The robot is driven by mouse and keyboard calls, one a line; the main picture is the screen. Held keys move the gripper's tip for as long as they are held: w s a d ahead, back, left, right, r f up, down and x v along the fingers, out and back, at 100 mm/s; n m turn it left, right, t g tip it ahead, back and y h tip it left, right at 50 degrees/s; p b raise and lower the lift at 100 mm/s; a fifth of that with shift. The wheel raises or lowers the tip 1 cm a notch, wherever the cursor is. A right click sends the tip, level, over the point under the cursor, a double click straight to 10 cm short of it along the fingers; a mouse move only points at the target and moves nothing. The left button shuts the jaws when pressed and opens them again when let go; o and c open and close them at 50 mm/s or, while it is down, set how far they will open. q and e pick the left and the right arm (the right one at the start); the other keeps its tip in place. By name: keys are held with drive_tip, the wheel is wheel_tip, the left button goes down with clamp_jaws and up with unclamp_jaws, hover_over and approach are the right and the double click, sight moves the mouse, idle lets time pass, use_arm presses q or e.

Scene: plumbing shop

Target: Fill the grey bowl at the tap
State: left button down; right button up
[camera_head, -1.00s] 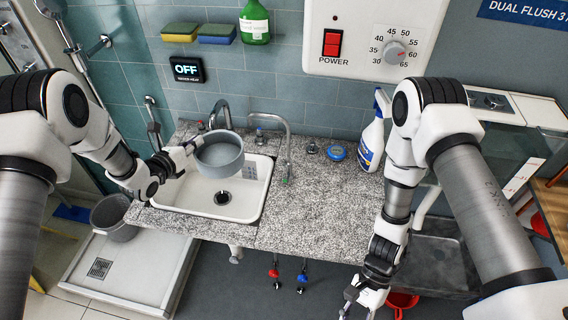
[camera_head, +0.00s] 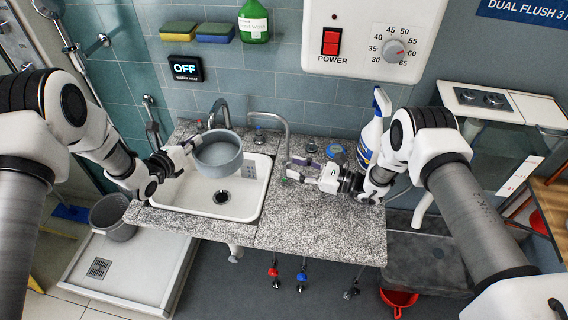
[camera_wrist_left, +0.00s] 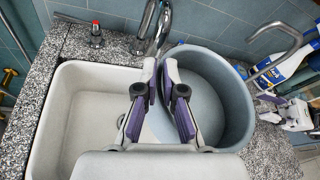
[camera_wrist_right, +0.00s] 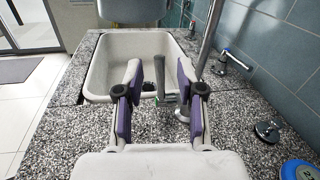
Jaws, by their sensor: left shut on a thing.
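The grey bowl (camera_head: 219,154) is held above the sink (camera_head: 225,195); it also shows in the left wrist view (camera_wrist_left: 225,105). My left gripper (camera_head: 190,147) is shut on the bowl's left rim. A dark curved tap (camera_head: 220,110) stands behind the bowl; I cannot tell whether its outlet is over the opening. I see no water running. My right gripper (camera_head: 291,169) is low over the counter by that tip. Its fingers are apart in the right wrist view (camera_wrist_right: 158,92).
A red-marked handle (camera_wrist_left: 96,32) and a blue-marked handle (camera_head: 259,136) flank the dark tap. A blue round item (camera_head: 335,152) and a spray bottle (camera_head: 373,130) stand at the right. The counter front (camera_head: 320,225) is clear. A sign (camera_head: 186,68) reads OFF.

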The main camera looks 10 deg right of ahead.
sight(284, 162)
drive_tip(key=x, duration=0.4)
drive_tip(key=shift+a, duration=0.1)
clamp_jaws()
drive_tip(key=d+t+y, duration=0.1)
drive_tip(key=d+y, duration=0.1)
drive_tip(key=shift+s+f+m+t+y, duration=0.1)
drive_tip(key=shift+s+m+t+y, duration=0.2)
drive_tip(key=shift+m+t, duration=0.1)
unclamp_jaws()
